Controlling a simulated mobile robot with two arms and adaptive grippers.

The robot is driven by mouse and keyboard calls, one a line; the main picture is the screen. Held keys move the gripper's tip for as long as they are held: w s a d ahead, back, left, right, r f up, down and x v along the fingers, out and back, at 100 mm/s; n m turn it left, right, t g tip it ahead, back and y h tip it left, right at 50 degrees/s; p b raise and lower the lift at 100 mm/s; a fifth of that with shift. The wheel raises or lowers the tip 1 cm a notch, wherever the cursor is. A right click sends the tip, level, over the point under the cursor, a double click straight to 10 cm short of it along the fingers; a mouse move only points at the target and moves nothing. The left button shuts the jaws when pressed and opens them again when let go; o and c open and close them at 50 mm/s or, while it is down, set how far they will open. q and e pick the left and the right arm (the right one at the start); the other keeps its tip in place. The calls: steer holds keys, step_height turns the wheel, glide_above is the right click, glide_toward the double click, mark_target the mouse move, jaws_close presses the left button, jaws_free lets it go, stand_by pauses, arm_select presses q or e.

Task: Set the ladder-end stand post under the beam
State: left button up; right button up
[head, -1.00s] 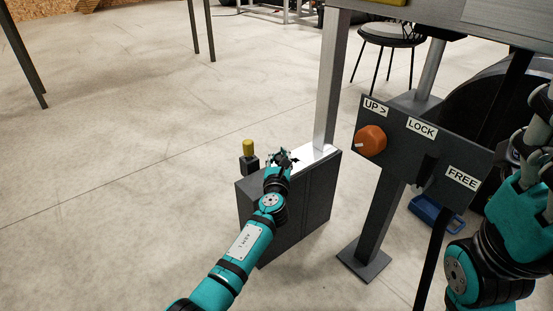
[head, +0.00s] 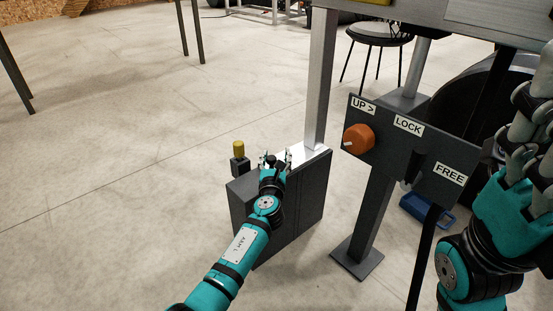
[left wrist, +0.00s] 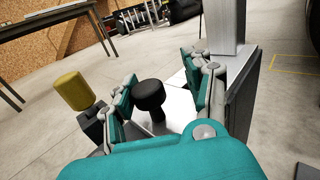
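My left gripper (head: 275,161) is over the bright top of a dark box (head: 290,205). In the left wrist view its fingers (left wrist: 165,85) stand apart on either side of a black knob (left wrist: 150,97), with visible gaps. A silver upright post (head: 321,80) rises from the box's far end toward the beam (head: 480,20) at the top; its upper contact is unclear. Another post (head: 366,215) stands on a dark floor plate and carries a panel marked UP, LOCK and FREE. My right gripper (head: 530,130) is at the right edge; its fingertips are partly cut off.
A yellow cap (head: 238,147) on a dark block stands left of the box. An orange knob (head: 358,138) is on the panel. A blue object (head: 425,210), a black stool (head: 380,38) and a large dark round body are behind.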

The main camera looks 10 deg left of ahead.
arm_select(q)
steer(key=shift+s, duration=0.2)
steer(key=s+d, duration=0.1)
steer(key=s, duration=1)
steer(key=shift+s+d, duration=0.2)
steer(key=shift+s, duration=0.05)
